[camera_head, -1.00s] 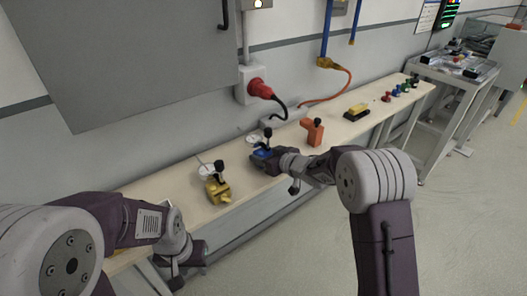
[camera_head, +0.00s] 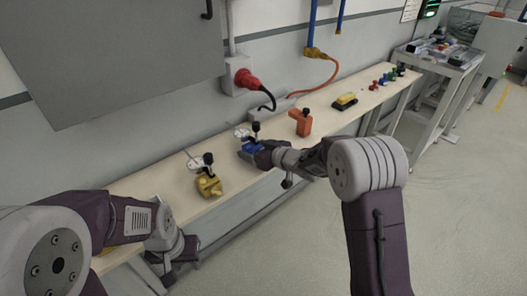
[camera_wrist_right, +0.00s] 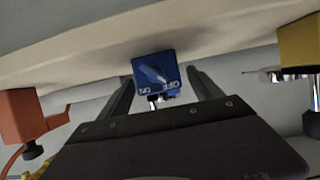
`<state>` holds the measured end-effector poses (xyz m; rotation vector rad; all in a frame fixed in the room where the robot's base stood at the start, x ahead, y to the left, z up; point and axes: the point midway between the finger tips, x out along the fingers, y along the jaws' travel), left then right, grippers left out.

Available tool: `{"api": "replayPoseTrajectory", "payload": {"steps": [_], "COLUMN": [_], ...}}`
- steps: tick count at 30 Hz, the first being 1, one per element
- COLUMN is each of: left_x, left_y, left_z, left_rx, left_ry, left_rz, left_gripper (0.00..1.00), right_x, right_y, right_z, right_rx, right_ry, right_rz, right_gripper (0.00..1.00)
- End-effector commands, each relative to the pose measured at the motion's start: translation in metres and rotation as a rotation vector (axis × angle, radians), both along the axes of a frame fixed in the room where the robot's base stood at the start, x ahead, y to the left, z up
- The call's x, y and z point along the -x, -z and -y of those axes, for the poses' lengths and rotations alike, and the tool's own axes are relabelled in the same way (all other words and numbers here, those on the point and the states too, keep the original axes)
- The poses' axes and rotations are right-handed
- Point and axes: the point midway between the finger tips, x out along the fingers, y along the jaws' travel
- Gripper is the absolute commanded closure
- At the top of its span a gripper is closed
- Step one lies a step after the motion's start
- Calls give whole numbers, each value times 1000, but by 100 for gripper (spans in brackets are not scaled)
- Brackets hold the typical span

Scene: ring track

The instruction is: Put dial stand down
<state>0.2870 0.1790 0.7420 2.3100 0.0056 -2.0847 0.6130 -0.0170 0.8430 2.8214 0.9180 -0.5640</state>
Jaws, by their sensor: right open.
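The dial stand (camera_head: 248,149) has a blue magnetic base, a black knob and a white round dial. It stands upright on the wooden bench. My right gripper (camera_head: 262,153) is at its near side. In the right wrist view, which looks upside down, the blue base (camera_wrist_right: 157,78) with its ON/OFF switch shows between the two spread fingers of my right gripper (camera_wrist_right: 160,92). Its dial is out of that view. My left gripper (camera_head: 178,262) is low at the bench's near edge, away from the stand, and its jaws cannot be made out.
The bench (camera_head: 165,190) runs along the wall. A yellow dial stand (camera_head: 209,185) is left of the blue one. An orange block (camera_head: 301,123) with a black knob is to its right, then a yellow-black item (camera_head: 345,102). A grey cabinet (camera_head: 110,60) hangs above.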

Motion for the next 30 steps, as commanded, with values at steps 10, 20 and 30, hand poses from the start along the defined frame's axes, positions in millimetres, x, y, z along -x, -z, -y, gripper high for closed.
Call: {"api": "replayPoseTrajectory", "payload": {"steps": [10,20,30], "left_x": [0,0,0], "left_y": [-17,-21,-20], "left_z": [0,0,0], "left_rx": [0,0,0], "left_ry": [0,0,0], "left_rz": [0,0,0], "left_gripper": [64,64,64], "right_x": [59,78,106], "right_y": [-33,-40,4], "right_z": [44,57,129], "right_rx": [-1,-1,183], "right_ry": [4,0,323], "right_rz": [1,0,-220], "right_gripper": [26,26,26]}}
